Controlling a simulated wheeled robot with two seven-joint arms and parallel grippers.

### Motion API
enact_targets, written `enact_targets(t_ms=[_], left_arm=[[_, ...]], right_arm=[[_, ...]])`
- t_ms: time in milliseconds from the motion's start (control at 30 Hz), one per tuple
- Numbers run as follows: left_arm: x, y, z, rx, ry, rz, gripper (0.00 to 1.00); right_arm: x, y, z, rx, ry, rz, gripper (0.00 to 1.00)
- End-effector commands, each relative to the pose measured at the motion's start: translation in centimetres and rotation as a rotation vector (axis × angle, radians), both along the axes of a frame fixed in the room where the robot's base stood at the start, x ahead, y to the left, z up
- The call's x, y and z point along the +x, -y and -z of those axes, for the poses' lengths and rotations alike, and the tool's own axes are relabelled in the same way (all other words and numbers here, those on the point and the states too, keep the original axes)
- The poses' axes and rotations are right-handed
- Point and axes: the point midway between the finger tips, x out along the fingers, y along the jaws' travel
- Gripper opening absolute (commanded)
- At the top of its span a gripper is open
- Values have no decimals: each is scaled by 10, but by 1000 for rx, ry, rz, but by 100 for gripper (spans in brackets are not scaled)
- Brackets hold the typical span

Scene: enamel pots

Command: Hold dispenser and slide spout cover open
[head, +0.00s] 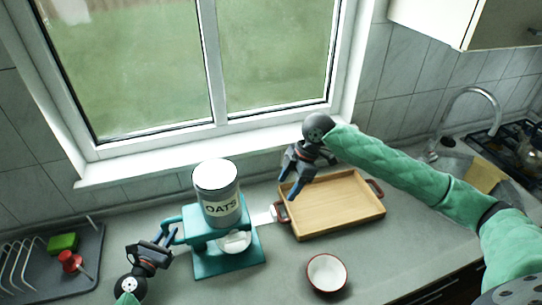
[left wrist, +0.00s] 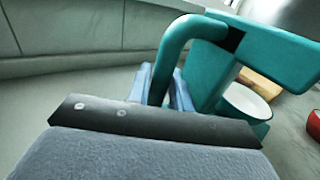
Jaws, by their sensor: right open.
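The dispenser (head: 222,222) is a teal stand with a clear canister labelled OATS, upright on the counter. Its teal loop handle (head: 172,230) sticks out on the left. My left gripper (head: 166,236) is shut on this handle; the left wrist view shows the handle (left wrist: 168,62) between the fingers. A pale flat tab (head: 264,217), apparently the spout cover, sticks out on the dispenser's right. A white bowl (head: 235,243) stands under the spout, partly hidden by the stand; it also shows in the left wrist view (left wrist: 246,104). My right gripper (head: 290,186) is open and empty, above and right of the tab.
A wooden tray (head: 335,225) with dark red handles lies right of the tab, under my right gripper. A red-rimmed white bowl (head: 326,273) stands at the front. A dish rack (head: 40,270) with a green sponge (head: 63,243) is at left. The window sill (head: 150,170) runs behind.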

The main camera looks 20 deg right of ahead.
Motion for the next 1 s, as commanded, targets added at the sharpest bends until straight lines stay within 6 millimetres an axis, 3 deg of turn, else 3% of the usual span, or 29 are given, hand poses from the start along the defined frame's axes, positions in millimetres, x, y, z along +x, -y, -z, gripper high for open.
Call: enact_targets(t_ms=[33, 100, 467, 1000], left_arm=[[0, 0, 0, 0, 0, 0, 32], [0, 0, 0, 0, 0, 0, 43], [-3, -2, 0, 0, -1, 0, 43], [-69, -48, 1, -1, -3, 0, 43]], right_arm=[[0, 0, 0, 0, 0, 0, 62], [0, 0, 0, 0, 0, 0, 62], [0, 0, 0, 0, 0, 0, 62], [0, 0, 0, 0, 0, 0, 62]])
